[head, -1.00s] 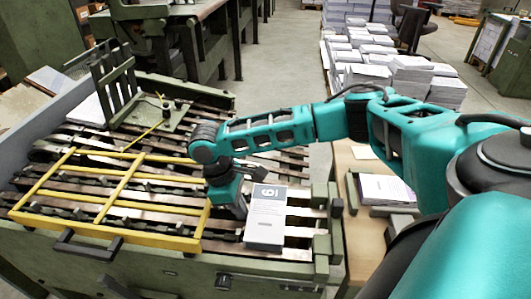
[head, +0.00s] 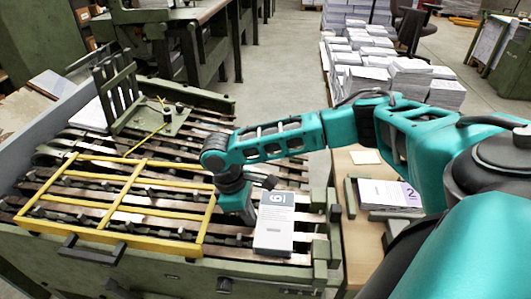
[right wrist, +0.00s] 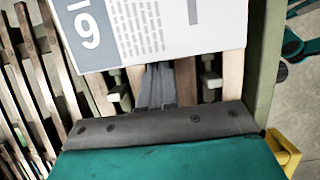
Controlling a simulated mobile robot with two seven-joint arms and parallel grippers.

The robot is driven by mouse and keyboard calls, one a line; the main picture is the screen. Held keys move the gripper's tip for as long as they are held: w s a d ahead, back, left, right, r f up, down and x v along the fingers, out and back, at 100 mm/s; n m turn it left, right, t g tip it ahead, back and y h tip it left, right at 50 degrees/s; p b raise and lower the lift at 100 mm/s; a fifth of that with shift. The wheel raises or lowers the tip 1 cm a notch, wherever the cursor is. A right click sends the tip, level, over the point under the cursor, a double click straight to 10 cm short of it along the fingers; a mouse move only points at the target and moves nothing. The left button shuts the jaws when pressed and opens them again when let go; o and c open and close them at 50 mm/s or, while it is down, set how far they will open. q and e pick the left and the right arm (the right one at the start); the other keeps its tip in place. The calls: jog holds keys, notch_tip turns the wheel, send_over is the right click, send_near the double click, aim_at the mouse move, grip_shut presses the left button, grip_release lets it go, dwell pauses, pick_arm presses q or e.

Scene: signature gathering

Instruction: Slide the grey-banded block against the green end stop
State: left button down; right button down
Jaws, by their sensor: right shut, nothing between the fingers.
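The grey-banded block (head: 273,232), a white stack with a grey band marked 6, lies flat on the slatted metal bed at the right end. The green end stop (head: 321,248) stands to its right, with a strip of bare slats between them. My right gripper (head: 251,219) is low at the block's left side, fingers shut and empty. In the right wrist view, the shut fingers (right wrist: 156,82) reach to the near edge of the block (right wrist: 150,25); whether they touch it I cannot tell. My left gripper is not in view.
A yellow barred guard (head: 117,208) covers the bed to the left. A green bracket with upright bars (head: 118,95) stands behind. A wooden side table (head: 357,240) with a stack marked 2 (head: 388,193) is to the right.

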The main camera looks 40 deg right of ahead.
aim_at(263, 215)
jog(key=shift+s+d+r+p, duration=0.1)
jog(key=shift+s+d+p, duration=0.75)
jog(key=shift+p, duration=0.2)
jog(key=shift+s+d+p, duration=0.3)
jog(key=shift+s+p, duration=0.15)
jog(key=shift+s, duration=0.05)
jog(key=shift+s+d+p, duration=0.2)
jog(key=shift+s+p, duration=0.1)
jog(key=shift+p, duration=0.05)
jog(key=shift+w+a, duration=0.25)
jog(key=shift+w, duration=0.1)
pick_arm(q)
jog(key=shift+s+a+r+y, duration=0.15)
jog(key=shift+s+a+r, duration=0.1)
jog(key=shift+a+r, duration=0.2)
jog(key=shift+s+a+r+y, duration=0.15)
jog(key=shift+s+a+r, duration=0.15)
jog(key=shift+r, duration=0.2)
pick_arm(e)
jog(key=shift+w+a, duration=0.15)
jog(key=shift+w, duration=0.05)
